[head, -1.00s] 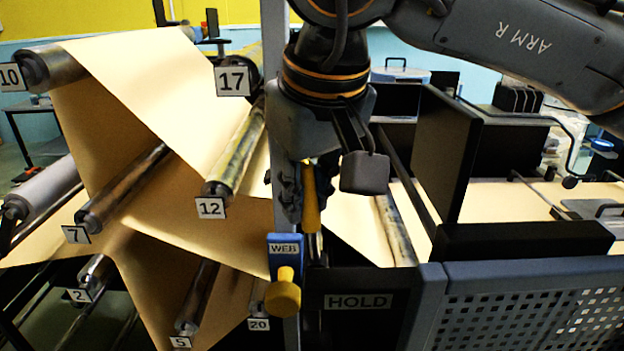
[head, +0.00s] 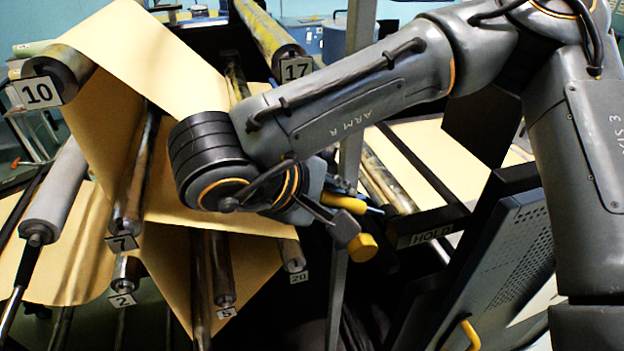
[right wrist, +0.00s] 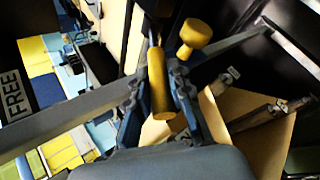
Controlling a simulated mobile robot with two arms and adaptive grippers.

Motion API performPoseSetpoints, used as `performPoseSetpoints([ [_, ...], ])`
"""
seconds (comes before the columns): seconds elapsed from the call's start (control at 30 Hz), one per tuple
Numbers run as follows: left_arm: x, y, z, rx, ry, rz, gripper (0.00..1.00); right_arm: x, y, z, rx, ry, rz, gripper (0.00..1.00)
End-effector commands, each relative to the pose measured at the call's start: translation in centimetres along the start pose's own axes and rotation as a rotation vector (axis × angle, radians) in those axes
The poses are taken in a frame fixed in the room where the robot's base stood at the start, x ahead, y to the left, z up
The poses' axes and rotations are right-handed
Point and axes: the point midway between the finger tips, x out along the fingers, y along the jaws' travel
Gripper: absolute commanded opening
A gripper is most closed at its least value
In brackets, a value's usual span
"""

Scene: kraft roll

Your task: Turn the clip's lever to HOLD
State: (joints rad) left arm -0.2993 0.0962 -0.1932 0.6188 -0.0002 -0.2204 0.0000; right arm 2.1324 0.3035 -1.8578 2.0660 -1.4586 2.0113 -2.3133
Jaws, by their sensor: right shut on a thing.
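The clip's yellow lever (right wrist: 159,85) stands between the fingers of my right gripper (right wrist: 160,105) in the right wrist view, and the gripper is shut on it. In the head view the lever (head: 345,203) lies nearly level across the grey post, partly hidden by my right gripper (head: 324,208). The clip's yellow knob (head: 363,247) sits just below it and also shows in the right wrist view (right wrist: 196,35). The HOLD plate (head: 425,236) is right of the post. A FREE label (right wrist: 14,95) is at the left in the right wrist view. My left gripper is out of view.
The grey post (head: 348,150) rises right behind the gripper. Rollers with number plates, such as roller 7 (head: 133,190), and the tan paper web (head: 150,60) fill the left side. A perforated grey panel (head: 515,260) stands at the lower right, beneath my arm.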

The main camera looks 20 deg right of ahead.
Motion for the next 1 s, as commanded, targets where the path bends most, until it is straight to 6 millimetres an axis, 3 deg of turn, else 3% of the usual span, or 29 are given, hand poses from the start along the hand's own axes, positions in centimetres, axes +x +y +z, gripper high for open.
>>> performPoseSetpoints([
  [0.23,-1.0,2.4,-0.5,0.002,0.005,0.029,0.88,0.8,-1.0,-0.5,-0.049,-0.073,0.111,0.0],
  [0.97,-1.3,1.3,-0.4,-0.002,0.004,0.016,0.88,1.6,-1.8,-0.6,-0.077,-0.127,0.174,0.0],
  [1.0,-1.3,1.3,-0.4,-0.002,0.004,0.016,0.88,1.6,-1.8,-0.6,-0.078,-0.128,0.174,0.22],
])
